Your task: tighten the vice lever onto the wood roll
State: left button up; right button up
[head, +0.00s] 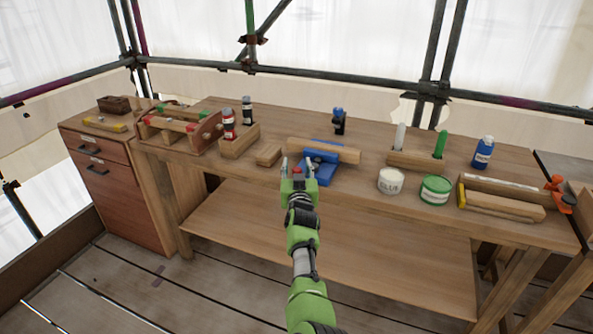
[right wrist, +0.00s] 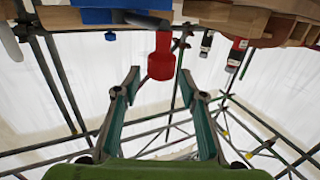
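The blue vice (head: 325,160) stands at the front edge of the workbench. A long light wooden piece, apparently the wood roll (head: 340,153), lies across it. In the right wrist view, the red vice lever (right wrist: 162,57) hangs from a dark rod beside the blue vice body (right wrist: 105,16). My right gripper (head: 297,166) is at the vice's front. In the right wrist view, my right gripper (right wrist: 160,82) is open, with its fingers apart on either side of the lever's end. I see no contact with the lever. My left gripper is not in view.
A white glue tub (head: 390,181) and a green tin (head: 435,189) stand right of the vice. A small wooden block (head: 267,155) lies to its left. A red-sided toolbox (head: 180,133) sits farther left. The lower shelf (head: 330,240) is bare.

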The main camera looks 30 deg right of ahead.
notch_tip(320, 180, up, 8)
jog(key=shift+a+r, duration=0.1)
jog(key=shift+r, duration=0.1)
